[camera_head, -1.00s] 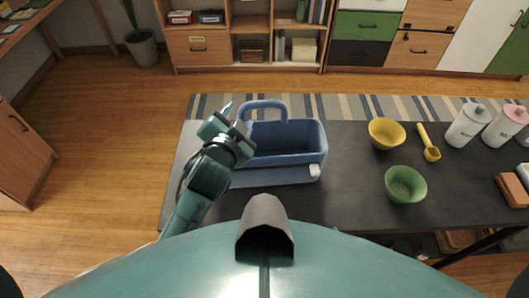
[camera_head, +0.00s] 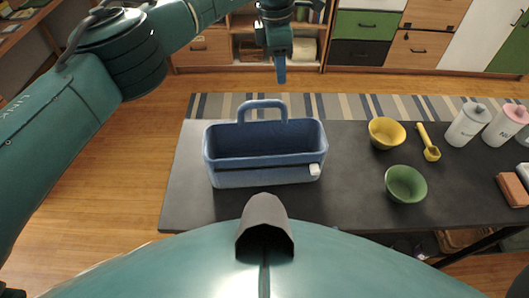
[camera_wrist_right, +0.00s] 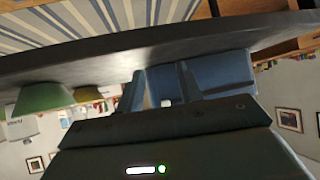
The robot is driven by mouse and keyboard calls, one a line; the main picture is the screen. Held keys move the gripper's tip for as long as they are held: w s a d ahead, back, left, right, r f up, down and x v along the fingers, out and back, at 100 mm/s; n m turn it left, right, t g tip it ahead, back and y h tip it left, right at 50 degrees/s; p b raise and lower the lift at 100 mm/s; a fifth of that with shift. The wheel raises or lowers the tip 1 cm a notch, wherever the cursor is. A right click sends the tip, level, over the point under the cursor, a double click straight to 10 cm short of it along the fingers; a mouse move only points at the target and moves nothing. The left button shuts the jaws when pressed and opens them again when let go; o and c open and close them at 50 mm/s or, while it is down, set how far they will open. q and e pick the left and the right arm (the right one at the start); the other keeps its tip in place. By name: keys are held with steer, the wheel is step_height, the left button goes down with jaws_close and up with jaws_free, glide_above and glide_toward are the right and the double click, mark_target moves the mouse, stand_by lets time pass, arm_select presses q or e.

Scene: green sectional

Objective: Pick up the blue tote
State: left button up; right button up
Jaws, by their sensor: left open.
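The blue tote (camera_head: 265,177) stands upright on the dark table (camera_head: 185,212), its arched handle rising at the back. It looks empty in the head view. My left gripper (camera_head: 281,82) hangs with its fingers pointing down, above and behind the handle in the picture, apart from the tote; the left jaws are open and hold nothing. My right gripper (camera_wrist_right: 160,82) shows only in the right wrist view. Its two fingers are apart with nothing between them. The tote also appears beyond them (camera_wrist_right: 222,72), partly hidden by a finger.
A yellow bowl (camera_head: 387,134), a yellow scoop (camera_head: 430,150) and a green bowl (camera_head: 405,185) sit right of the tote. Lidded canisters (camera_head: 466,125) stand farther right. A small white block (camera_head: 315,169) is at the tote's front right. The table left of the tote is clear.

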arm_select(q)
steer(key=a+r+y, duration=0.1)
steer(key=a, duration=0.1)
steer(key=b, duration=0.5)
glide_above(263, 101)
steer(key=d, duration=0.1)
steer(key=f, duration=0.6)
steer(key=shift+w+f, duration=0.2)
steer(key=shift+w, duration=0.1)
steer(key=shift+f+b, duration=0.4)
steer(key=shift+f, duration=0.05)
steer(key=f, duration=0.1)
steer(key=f+b, duration=0.1)
steer(key=f, duration=0.1)
steer(key=a+f, duration=0.1)
steer(key=f, duration=0.1)
steer(key=shift+s+f, duration=0.1)
steer(key=shift+s, duration=0.2)
arm_select(e)
steer(key=shift+w+a+f+t+y, duration=0.3)
steer(key=shift+a+f, duration=0.15)
steer(key=shift+a, duration=0.1)
steer(key=shift+w+a+f+t+y, duration=0.2)
steer(key=shift+a+f+y, duration=0.1)
steer(key=shift+a+f, duration=0.2)
arm_select(q)
steer(key=shift+c, duration=0.2)
jaws_close()
arm_select(e)
steer(key=shift+a+r, duration=0.1)
